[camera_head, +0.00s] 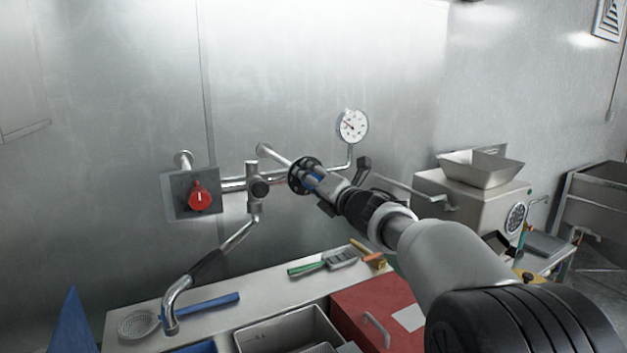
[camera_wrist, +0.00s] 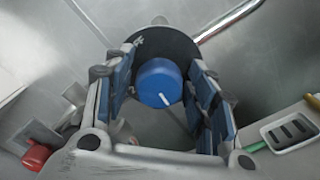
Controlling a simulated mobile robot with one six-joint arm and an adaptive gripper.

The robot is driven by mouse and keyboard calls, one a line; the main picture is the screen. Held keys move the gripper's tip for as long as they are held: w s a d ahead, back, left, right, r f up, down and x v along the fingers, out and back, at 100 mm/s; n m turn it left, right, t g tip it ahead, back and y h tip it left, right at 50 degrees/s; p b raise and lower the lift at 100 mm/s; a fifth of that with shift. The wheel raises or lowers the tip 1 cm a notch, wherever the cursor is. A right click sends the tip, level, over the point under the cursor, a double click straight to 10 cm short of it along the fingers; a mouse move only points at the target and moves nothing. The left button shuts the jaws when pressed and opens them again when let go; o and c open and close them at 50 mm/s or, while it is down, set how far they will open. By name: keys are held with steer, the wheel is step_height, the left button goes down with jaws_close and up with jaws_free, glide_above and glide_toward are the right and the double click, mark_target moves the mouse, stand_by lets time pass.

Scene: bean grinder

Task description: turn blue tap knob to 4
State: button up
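The blue tap knob (camera_wrist: 158,82) sits on a round black dial plate (camera_wrist: 150,43) on the wall piping. Its white pointer line faces down and slightly right in the wrist view; the dial numbers are not readable. My gripper (camera_wrist: 162,85) has its blue-padded fingers on either side of the knob, open, with no clear contact seen. In the head view my gripper (camera_head: 312,180) is at the black dial plate (camera_head: 296,178) and mostly hides the knob.
A red knob (camera_head: 200,196) on a grey box is left of the dial, beside a tap pipe (camera_head: 235,240). A pressure gauge (camera_head: 352,125) is above right. Below are a counter (camera_head: 260,290), a green brush (camera_head: 308,268) and a red box (camera_head: 350,310). The grinder (camera_head: 470,205) stands right.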

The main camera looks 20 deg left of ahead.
steer(key=shift+o, duration=0.5)
steer(key=v, duration=1.2)
